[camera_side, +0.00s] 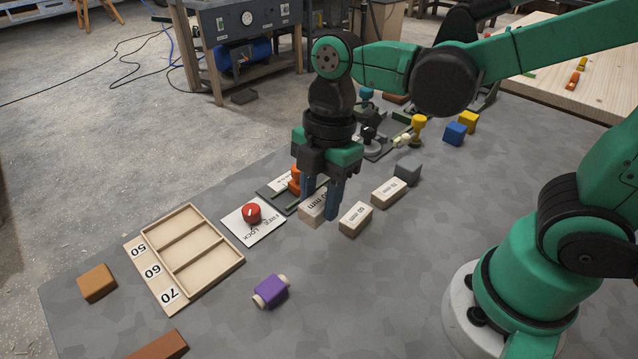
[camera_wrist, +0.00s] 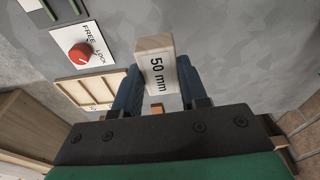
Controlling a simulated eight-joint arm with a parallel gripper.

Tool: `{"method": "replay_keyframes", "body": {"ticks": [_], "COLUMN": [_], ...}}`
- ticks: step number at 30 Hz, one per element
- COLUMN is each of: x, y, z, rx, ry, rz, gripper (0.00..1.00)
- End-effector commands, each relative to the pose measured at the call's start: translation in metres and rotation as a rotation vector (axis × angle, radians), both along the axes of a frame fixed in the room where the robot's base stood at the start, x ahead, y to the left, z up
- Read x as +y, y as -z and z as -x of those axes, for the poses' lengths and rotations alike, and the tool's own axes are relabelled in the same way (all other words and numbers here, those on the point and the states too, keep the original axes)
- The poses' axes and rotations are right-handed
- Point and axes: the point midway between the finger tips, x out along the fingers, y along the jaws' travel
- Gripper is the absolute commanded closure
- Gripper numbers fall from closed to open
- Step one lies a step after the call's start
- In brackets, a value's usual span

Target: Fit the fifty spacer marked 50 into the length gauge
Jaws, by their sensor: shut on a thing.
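My gripper (camera_side: 321,203) is shut on the pale wooden fifty spacer (camera_side: 312,208). In the wrist view the spacer (camera_wrist: 157,68) sits between the two blue fingers, its "50 mm" label facing the camera. I cannot tell whether it touches the table. The length gauge (camera_side: 276,192), a dark base with green rails and an orange part (camera_side: 295,180), lies just behind and left of the spacer, partly hidden by my gripper. Its red knob (camera_side: 251,211) stands on a white FREE/LOCK plate (camera_side: 266,233); the knob also shows in the wrist view (camera_wrist: 79,54).
Spacers marked 60 mm (camera_side: 355,218) and 70 mm (camera_side: 388,192) lie right of my gripper. An empty wooden tray (camera_side: 206,216) labelled 50, 60, 70 stands at left. A purple spool (camera_side: 271,291), orange block (camera_side: 97,282) and grey block (camera_side: 407,171) lie around. The table's front middle is clear.

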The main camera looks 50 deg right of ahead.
Motion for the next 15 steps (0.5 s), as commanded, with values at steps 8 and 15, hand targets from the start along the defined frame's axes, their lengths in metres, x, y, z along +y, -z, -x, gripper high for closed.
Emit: {"method": "replay_keyframes", "body": {"ticks": [8, 15], "x": [0.000, 0.000], "y": [-0.058, -0.089], "z": [0.000, 0.000], "rx": [0.000, 0.000], "ry": [0.000, 0.000], "rz": [0.000, 0.000], "gripper": [1.00, 1.00]}}
